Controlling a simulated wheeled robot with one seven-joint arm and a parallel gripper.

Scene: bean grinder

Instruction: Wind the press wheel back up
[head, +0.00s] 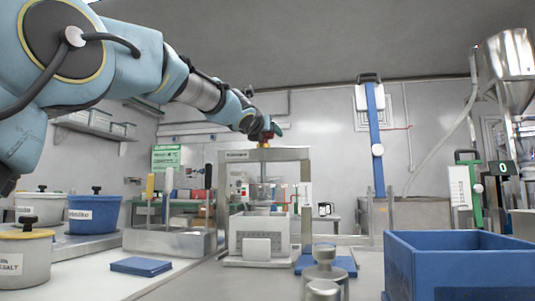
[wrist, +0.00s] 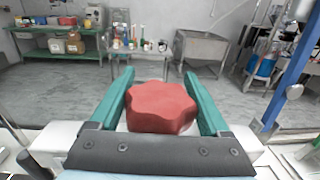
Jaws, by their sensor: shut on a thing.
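The press (head: 258,247) stands in the middle of the bench, a metal frame with a box-like body under it. Its red lobed wheel (wrist: 160,107) sits on top of the frame; in the head view it is a small red patch (head: 267,136), partly covered by my gripper. My gripper (head: 269,131) reaches down to the wheel from the upper left. In the wrist view its two green fingers lie along the left and right sides of the wheel, shut on it. The spindle below the wheel is mostly hidden.
A blue bin (head: 460,268) stands at the right front. Metal weights (head: 325,270) stand in front of the press. A tool holder (head: 170,242) stands left of the press.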

